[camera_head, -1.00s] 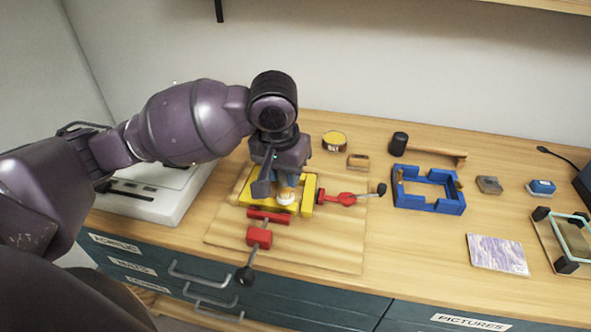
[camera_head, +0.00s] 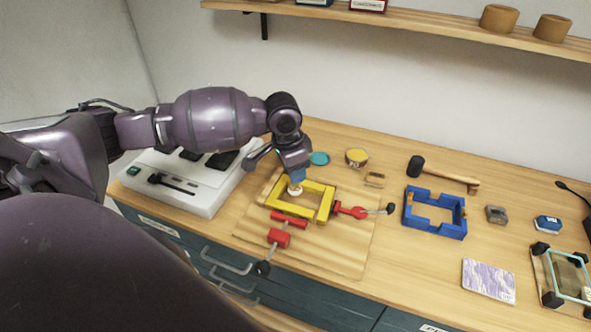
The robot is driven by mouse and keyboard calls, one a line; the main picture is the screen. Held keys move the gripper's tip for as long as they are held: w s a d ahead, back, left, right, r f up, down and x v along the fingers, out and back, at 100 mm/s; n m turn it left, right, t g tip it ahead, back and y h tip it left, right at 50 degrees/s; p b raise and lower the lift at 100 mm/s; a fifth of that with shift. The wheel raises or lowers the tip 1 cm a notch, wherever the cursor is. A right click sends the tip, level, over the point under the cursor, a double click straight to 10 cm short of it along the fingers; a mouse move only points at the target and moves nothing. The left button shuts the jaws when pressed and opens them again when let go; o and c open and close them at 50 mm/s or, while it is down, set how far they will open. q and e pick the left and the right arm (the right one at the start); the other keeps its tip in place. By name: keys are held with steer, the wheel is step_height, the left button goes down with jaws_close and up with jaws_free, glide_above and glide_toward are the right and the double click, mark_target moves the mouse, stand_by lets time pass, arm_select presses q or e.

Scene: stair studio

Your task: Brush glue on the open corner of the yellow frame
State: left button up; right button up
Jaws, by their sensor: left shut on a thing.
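The yellow frame (camera_head: 325,207) lies on a wooden board, with red clamps at its front and right sides. My left gripper (camera_head: 296,170) is over the frame's back left part, shut on a blue-handled brush (camera_head: 298,178). The brush points down, with a pale tip (camera_head: 295,191) at the back left corner of the frame. I cannot tell whether the tip touches the wood. The gripper and brush partly hide that corner. My right gripper is not in view.
A red front clamp (camera_head: 279,238) and a red right clamp (camera_head: 352,211) stick out from the frame. Behind are a yellow-topped tin (camera_head: 357,157) and a teal disc (camera_head: 319,158). A blue frame (camera_head: 434,229) and mallet (camera_head: 440,175) lie right. A white machine (camera_head: 185,185) stands left.

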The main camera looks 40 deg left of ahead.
arm_select(q)
steer(key=shift+w+d+m, duration=0.25)
steer(key=shift+m, duration=0.95)
steer(key=shift+f, duration=0.15)
